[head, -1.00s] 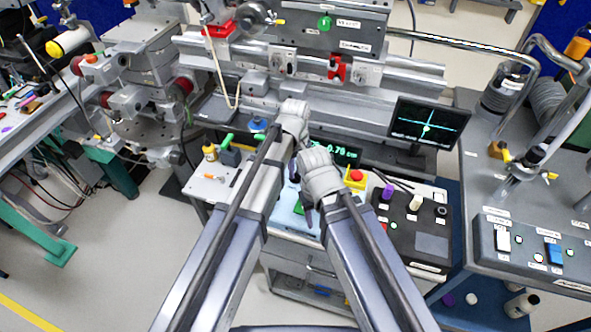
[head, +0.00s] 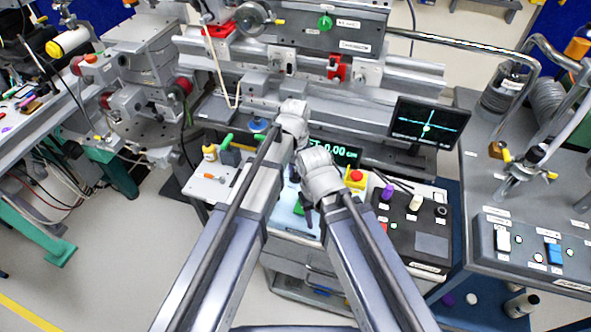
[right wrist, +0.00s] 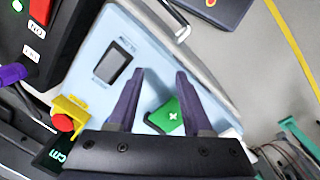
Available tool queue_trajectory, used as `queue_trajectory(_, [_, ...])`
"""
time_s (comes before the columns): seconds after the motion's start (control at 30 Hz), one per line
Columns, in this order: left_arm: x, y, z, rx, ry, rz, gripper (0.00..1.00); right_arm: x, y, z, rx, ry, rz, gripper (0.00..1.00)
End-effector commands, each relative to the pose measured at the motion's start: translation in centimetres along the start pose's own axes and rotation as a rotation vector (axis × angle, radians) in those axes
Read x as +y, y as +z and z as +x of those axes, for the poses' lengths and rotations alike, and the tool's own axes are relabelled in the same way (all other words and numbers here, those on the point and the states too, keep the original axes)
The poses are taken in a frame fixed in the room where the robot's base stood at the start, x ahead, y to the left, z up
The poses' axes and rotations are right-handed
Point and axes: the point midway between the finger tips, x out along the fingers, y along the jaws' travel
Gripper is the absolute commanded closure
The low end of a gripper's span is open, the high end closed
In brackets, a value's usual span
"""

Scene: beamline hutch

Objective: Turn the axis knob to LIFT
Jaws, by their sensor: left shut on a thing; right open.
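A light-blue panel (head: 284,216) lies on the bench under my grippers; the right wrist view shows its dark window (right wrist: 112,62) and a green piece with a white cross mark (right wrist: 168,116). My right gripper (right wrist: 160,76) is open, one purple finger on each side of the green piece; I cannot tell if they touch it. In the head view it points down at the panel (head: 308,214). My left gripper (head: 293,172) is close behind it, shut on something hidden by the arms. No LIFT marking on a knob is legible. A green readout (head: 335,150) shows "FT 0.00 cm", partly covered.
Right of my grippers are a red stop button on a yellow base (head: 355,177) and a black control box (head: 425,245) with purple, white and black knobs. A monitor (head: 428,122) stands behind. Metal rails (head: 400,90) cross the back. My arms are close together.

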Motion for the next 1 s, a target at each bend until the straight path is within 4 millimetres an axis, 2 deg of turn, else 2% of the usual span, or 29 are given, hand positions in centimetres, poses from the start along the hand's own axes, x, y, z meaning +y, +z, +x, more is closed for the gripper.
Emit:
queue_trajectory(0.33, [0.00, 0.04, 0.01, -0.001, 0.000, 0.001, 1.00, 0.00, 0.00, 0.01, 0.000, 0.000, 0.000, 0.50])
queue_trajectory(0.37, [0.00, 0.04, 0.01, -0.001, 0.000, 0.001, 0.80, 0.00, 0.00, 0.01, 0.000, 0.000, 0.000, 0.50])
queue_trajectory(0.6, [0.00, 0.02, 0.01, 0.000, 0.000, 0.001, 0.53, 0.00, 0.00, 0.01, 0.000, 0.000, 0.000, 0.50])
queue_trajectory(1.0, [0.00, 0.01, -0.47, 0.000, 0.000, 0.001, 0.53, 0.05, 0.03, -0.47, 0.000, 0.000, 0.000, 0.50])
